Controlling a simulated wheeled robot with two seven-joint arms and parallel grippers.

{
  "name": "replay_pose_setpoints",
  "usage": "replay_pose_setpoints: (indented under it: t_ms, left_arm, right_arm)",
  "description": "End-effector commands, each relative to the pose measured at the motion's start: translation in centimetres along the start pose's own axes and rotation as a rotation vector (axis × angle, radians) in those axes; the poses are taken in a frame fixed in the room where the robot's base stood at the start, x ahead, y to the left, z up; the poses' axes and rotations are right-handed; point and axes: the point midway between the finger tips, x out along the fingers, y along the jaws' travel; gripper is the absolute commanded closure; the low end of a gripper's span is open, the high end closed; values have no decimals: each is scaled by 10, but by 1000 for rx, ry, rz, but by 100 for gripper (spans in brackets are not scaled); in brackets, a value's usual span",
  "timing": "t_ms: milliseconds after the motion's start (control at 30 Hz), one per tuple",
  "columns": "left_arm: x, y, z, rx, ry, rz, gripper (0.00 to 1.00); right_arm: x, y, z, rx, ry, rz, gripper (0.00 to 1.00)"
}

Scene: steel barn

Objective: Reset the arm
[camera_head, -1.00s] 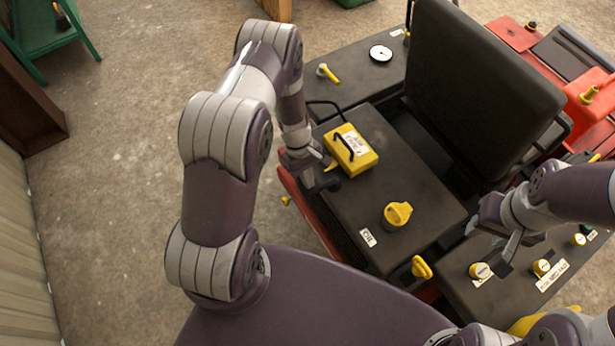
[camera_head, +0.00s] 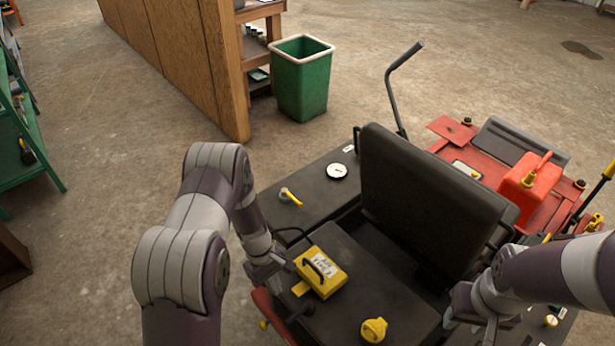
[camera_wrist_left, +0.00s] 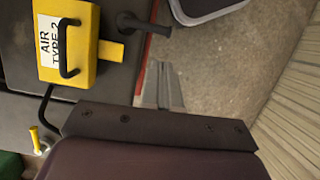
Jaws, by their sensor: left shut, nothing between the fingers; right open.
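My left arm comes in from the left in the head view. Its gripper (camera_head: 290,291) hangs beside the yellow air filter box, at the left edge of the black deck. In the left wrist view the left gripper's fingers (camera_wrist_left: 158,88) are shut together with nothing between them, over the floor past the deck's edge. The yellow box (camera_head: 321,272) with a black handle sits on the deck, apart from those fingers; it also shows in the left wrist view (camera_wrist_left: 68,42). My right gripper (camera_head: 468,325) is open near the right side of the deck, partly cut off by the frame.
The black seat (camera_head: 425,200) stands upright behind the deck (camera_head: 375,285). A yellow cap (camera_head: 374,330) sits in front. A red can (camera_head: 530,185) stands at the right. A green bin (camera_head: 301,80) and wooden partition (camera_head: 190,50) stand behind. Floor at the left is open.

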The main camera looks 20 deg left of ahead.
Motion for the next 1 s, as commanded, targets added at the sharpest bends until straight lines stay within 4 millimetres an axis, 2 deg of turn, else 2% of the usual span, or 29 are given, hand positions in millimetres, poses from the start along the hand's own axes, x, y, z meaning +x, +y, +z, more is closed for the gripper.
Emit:
replay_pose_setpoints:
  t_ms: [133,200,233,267,367,400,500,600,733,1000]
  left_arm:
    - [0,0,0,31,3,0,100]
    - [5,-20,11,124,-18,-50,100]
    - [-1,-29,17,181,-22,-73,100]
    - [-13,-36,24,248,-17,-89,100]
    - [-72,-50,54,521,40,-130,100]
    - [-97,-55,68,633,75,-141,100]
    - [-150,-72,106,874,181,-155,100]
    - [-183,-80,131,1001,286,-140,100]
    - [-206,-70,141,1046,376,-96,100]
    - [-207,-68,142,1050,378,-93,100]
  right_arm:
    - [0,0,0,0,0,0,57]
    - [0,0,0,0,0,0,57]
    - [0,0,0,0,0,0,57]
    - [-1,0,0,0,0,0,57]
    - [-1,0,0,0,0,0,57]
    - [0,0,0,0,0,0,57]
    - [0,0,0,0,0,0,57]
    - [0,0,0,0,0,0,57]
    - [0,0,0,0,0,0,57]
    - [0,0,0,0,0,0,57]
